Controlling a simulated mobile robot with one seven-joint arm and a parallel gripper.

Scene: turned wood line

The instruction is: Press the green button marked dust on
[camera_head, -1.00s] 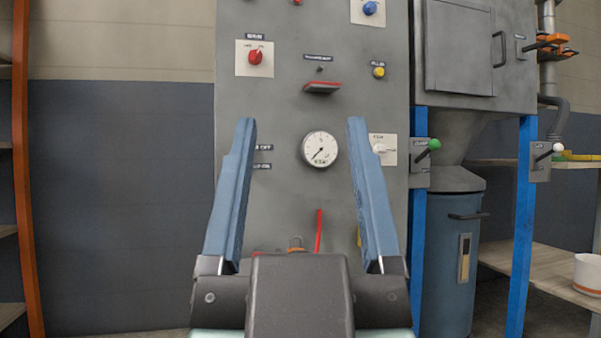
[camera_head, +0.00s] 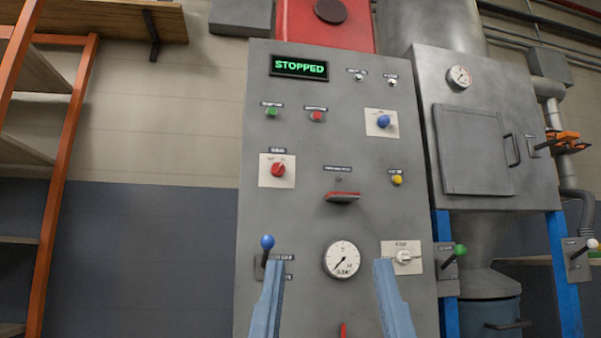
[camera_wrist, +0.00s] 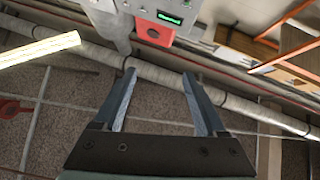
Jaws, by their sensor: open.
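The grey control panel (camera_head: 305,222) stands ahead of me. The display (camera_head: 299,67) reads STOPPED in green. My gripper (camera_head: 328,265) is open and empty, its blue fingers low in the head view, one on each side of the gauge. The green button lies well above the fingertips in that picture. In the wrist view my gripper (camera_wrist: 158,75) is open with nothing between the fingers.
A red button (camera_head: 317,116) is right of the green one. A grey cabinet (camera_head: 477,150) stands at right.

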